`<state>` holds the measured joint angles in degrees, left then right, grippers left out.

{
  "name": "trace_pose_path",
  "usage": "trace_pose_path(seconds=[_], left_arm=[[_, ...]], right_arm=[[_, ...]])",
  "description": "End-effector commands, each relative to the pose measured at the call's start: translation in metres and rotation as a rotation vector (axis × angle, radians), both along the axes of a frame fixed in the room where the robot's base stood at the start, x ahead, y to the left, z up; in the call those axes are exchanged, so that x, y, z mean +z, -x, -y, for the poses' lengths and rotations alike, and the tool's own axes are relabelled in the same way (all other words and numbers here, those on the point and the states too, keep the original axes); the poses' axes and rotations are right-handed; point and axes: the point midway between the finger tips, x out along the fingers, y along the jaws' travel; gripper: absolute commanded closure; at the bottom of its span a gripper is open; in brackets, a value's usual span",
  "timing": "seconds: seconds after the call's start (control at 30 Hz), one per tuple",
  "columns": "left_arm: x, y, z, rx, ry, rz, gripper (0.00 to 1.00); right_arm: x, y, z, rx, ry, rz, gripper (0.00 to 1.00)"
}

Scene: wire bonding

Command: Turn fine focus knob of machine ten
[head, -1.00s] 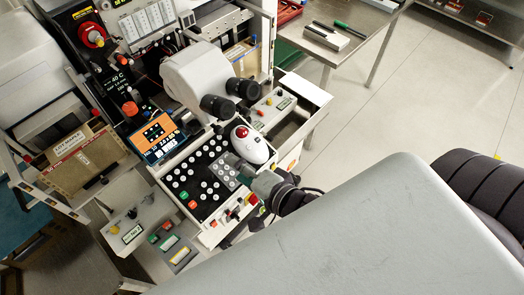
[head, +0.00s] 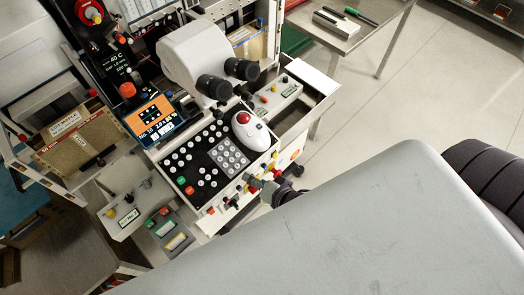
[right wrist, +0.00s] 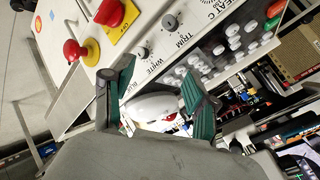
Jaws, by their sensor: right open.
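The bonding machine has a white microscope head (head: 195,52) with two black eyepieces. Its screen (head: 155,118) reads what looks like No. 10. The front panel shows beyond the fingers, with a small knob by the word TRIM (right wrist: 168,22) and another by WHITE (right wrist: 142,53). I cannot make out which knob is fine focus. My left gripper is out of view.
A white trackball (head: 250,130) with a red ball sits right of the black keypad (head: 200,165). Red buttons (right wrist: 110,12) stick out of the front panel. A side table (head: 365,30) stands at the back right. The floor beyond the console's right side is clear.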

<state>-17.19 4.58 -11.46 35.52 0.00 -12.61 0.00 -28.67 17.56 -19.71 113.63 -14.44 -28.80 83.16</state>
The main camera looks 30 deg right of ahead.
Motion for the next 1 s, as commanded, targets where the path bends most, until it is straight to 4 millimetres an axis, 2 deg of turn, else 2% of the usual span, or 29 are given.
trace_pose_path(seconds=[0.1, 0.3, 0.83, 0.93, 1.0], left_arm=[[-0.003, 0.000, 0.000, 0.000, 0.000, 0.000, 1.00], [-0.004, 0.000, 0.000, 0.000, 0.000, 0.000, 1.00], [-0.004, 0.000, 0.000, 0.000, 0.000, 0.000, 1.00], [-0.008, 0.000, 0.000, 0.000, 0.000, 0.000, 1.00], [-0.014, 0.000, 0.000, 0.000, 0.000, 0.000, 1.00]], right_arm=[[-0.017, 0.002, 0.003, 0.013, 0.031, -0.016, 0.42], [-0.030, 0.004, 0.006, 0.029, 0.059, -0.030, 0.42], [-0.032, 0.004, 0.007, 0.031, 0.066, -0.032, 0.42], [-0.053, 0.008, 0.011, 0.048, 0.102, -0.055, 0.42], [-0.084, 0.014, 0.018, 0.077, 0.158, -0.088, 0.42]])
